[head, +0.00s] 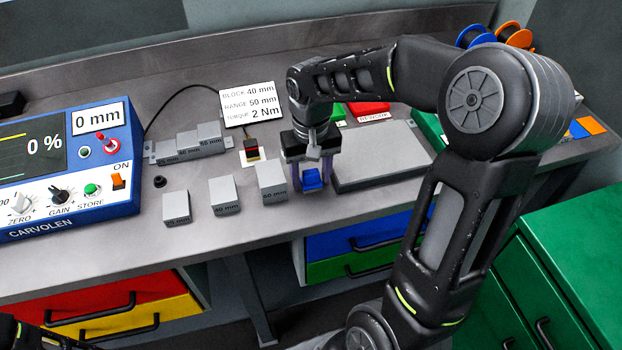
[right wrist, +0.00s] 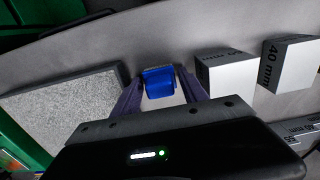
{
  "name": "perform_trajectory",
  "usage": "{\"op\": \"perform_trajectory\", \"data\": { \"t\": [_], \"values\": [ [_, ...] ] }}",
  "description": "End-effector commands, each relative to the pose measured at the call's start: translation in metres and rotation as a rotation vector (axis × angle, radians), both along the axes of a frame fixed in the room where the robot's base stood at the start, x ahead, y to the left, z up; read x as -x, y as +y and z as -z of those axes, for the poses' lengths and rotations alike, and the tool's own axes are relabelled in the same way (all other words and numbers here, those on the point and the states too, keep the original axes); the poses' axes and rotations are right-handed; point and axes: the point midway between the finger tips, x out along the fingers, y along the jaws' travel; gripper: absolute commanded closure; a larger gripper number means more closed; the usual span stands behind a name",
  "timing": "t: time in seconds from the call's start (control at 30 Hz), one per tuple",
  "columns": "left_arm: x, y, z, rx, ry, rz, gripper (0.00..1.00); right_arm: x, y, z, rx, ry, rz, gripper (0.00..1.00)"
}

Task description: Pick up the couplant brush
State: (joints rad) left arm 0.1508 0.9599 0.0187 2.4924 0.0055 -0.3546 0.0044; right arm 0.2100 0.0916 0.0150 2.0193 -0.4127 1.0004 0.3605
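The blue block-like thing, which I take for the couplant brush (head: 312,179), is at the front of the grey bench, left of the flat grey plate. It also shows in the right wrist view (right wrist: 159,84), between the two fingers. My right gripper (head: 312,178) points down over it, with a purple finger on either side. The fingers are spread wide and look open, with the blue thing close between their tips; contact is hard to judge. My left gripper is not in view.
A grey plate (head: 382,170) lies close right of the gripper. The 60 mm block (head: 271,180) stands close left, with the 40 mm block (head: 224,195) beyond. A label card (head: 250,104) and a blue instrument (head: 75,165) stand farther left. The bench's front edge is near.

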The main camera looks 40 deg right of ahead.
Motion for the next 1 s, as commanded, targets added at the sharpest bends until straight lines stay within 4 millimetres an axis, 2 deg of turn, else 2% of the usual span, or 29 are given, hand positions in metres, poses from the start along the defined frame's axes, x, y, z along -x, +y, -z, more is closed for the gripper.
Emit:
{"op": "perform_trajectory", "data": {
  "t": [0.07,0.57,0.87,1.0],
  "values": [
    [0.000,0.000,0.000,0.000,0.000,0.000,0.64,0.000,0.000,0.000,0.000,0.000,0.000,0.56],
    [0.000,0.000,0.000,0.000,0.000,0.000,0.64,0.000,0.000,0.000,0.000,0.000,0.000,0.97],
    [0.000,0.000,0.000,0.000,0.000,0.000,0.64,0.000,0.000,-0.002,0.000,-0.001,0.000,0.99],
    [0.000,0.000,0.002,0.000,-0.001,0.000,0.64,-0.001,0.000,-0.015,0.001,-0.004,0.001,0.99]
  ]
}}
